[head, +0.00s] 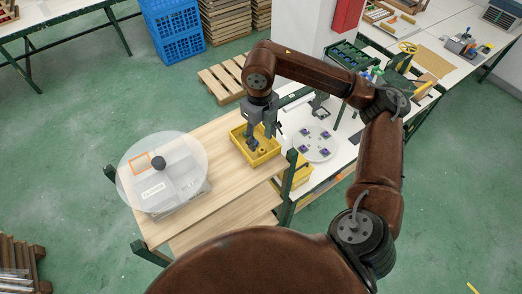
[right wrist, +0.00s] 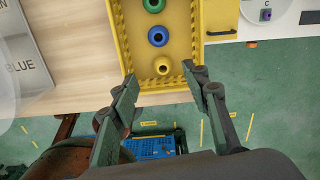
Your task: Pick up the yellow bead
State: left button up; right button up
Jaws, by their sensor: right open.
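The yellow bead (right wrist: 162,67) lies in the yellow tray (right wrist: 200,20), near the tray's near end in the right wrist view. A blue bead (right wrist: 158,37) and a green bead (right wrist: 153,5) lie in a row beyond it. My right gripper (right wrist: 160,77) is open, with its fingers spread to either side of the yellow bead's end of the tray. It holds nothing. In the head view the right gripper (head: 261,138) points down over the yellow tray (head: 238,137) and hides part of its inside. My left gripper is not in view.
The tray stands on a wooden bench (head: 212,138). A clear round disc with a dark knob (head: 158,163) covers a labelled board at left. A white round plate (head: 316,152) with purple pieces lies to the right. Bare wood lies between the disc and the tray.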

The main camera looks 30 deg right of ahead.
aim_at(262, 152)
jog(key=f, duration=0.1)
jog(key=f+p, duration=0.2)
jog(key=f, duration=0.1)
jog(key=shift+s+d+f, duration=0.1)
jog(key=shift+s+d, duration=0.15)
jog(key=shift+f, duration=0.65)
jog(key=shift+c, duration=0.4)
jog(key=c, duration=0.8)
